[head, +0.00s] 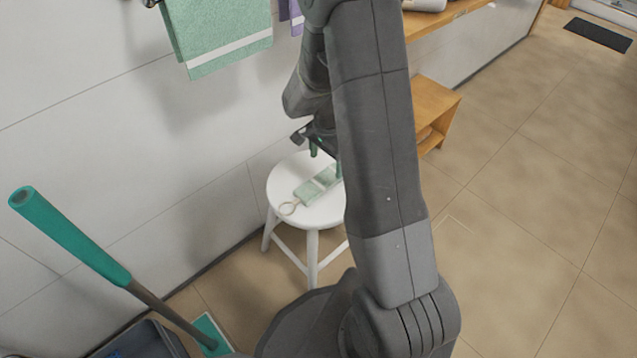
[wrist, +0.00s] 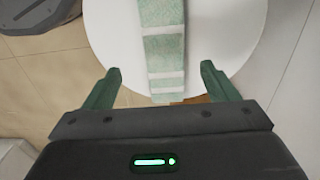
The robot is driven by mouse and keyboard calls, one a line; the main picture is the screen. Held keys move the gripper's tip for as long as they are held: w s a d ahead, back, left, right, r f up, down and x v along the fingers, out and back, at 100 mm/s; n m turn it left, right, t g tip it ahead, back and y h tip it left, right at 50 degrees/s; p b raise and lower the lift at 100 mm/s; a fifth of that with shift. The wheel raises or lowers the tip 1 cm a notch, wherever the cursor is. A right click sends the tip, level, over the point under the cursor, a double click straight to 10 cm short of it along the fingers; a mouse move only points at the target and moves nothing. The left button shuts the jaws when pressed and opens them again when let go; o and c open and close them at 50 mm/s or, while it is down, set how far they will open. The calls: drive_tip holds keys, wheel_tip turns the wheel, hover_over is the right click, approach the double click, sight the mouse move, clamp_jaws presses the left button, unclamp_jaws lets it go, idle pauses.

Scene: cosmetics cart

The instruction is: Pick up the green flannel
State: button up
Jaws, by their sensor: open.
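The green flannel (head: 308,190) is a narrow folded pale green cloth with white bands. It lies flat on the round white stool (head: 325,214), with a pale ring at its near left end in the head view. In the wrist view the flannel (wrist: 163,48) runs up the picture between the fingers. My gripper (head: 326,160) is open and empty over the far part of the stool. In the wrist view its green fingers (wrist: 160,70) stand apart on either side of the flannel's line. My arm hides the stool's right part in the head view.
A larger green towel (head: 215,35) hangs on the wall behind the stool, beside a purple cloth (head: 296,17). A wooden shelf unit (head: 432,105) stands behind my arm. A teal-handled tool (head: 75,238) leans at the left.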

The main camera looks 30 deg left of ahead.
sight(326, 178)
wheel_tip(326, 178, down, 2)
drive_tip(key=shift+w+d+f, duration=0.1)
drive_tip(key=shift+f, duration=0.05)
drive_tip(key=f, duration=0.1)
drive_tip(key=f+b, duration=0.1)
drive_tip(key=f, duration=0.1)
drive_tip(key=f+b, duration=0.1)
drive_tip(key=f, duration=0.1)
drive_tip(key=shift+w+a, duration=0.2)
drive_tip(key=shift+a, duration=0.1)
drive_tip(key=shift+c, duration=0.4)
drive_tip(key=c, duration=1)
